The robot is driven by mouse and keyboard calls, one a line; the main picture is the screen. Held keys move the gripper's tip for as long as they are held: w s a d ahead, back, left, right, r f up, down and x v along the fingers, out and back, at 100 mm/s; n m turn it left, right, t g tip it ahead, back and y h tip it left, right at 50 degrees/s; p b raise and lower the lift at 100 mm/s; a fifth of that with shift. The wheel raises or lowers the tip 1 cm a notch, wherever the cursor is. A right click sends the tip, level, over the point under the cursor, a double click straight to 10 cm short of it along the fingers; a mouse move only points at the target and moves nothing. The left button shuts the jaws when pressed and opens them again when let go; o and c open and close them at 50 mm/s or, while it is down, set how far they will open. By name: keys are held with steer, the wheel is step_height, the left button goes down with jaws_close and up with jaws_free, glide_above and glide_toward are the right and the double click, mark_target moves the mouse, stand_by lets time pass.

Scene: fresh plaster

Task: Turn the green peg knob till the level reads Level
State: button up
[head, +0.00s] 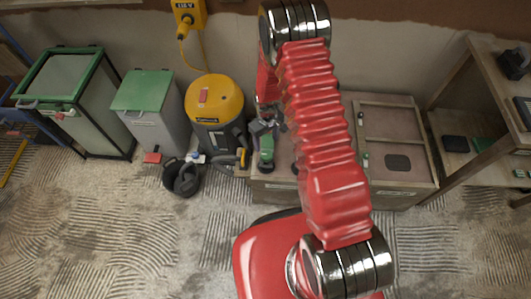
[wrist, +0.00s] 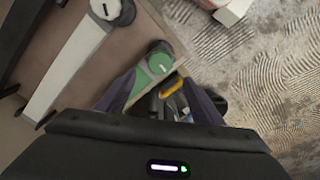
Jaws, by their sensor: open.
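The green peg knob (wrist: 160,62) is round, with a green top, a small white mark and a dark grey rim. In the wrist view it stands just beyond my fingertips, near the board's edge. In the head view a green part (head: 266,148) shows at the bench's left end, just below my gripper (head: 264,126). My gripper (wrist: 164,80) is open, its two dark fingers on either side of a green strip and a yellow piece. No finger visibly touches the knob. I cannot make out any level reading.
A second knob (wrist: 108,10) with a white bar lies farther along the board. The low bench (head: 395,185) stands against the wall. A yellow vacuum (head: 215,100), a black bucket (head: 182,178) and bins stand left; a shelf (head: 475,110) stands right. The front floor is mostly clear.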

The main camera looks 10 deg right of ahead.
mark_target(266, 154)
steer(key=shift+f, duration=5.05)
steer(key=shift+c, duration=0.2)
steer(key=c, duration=0.9)
steer(key=shift+a, duration=0.15)
steer(key=shift+c, duration=0.5)
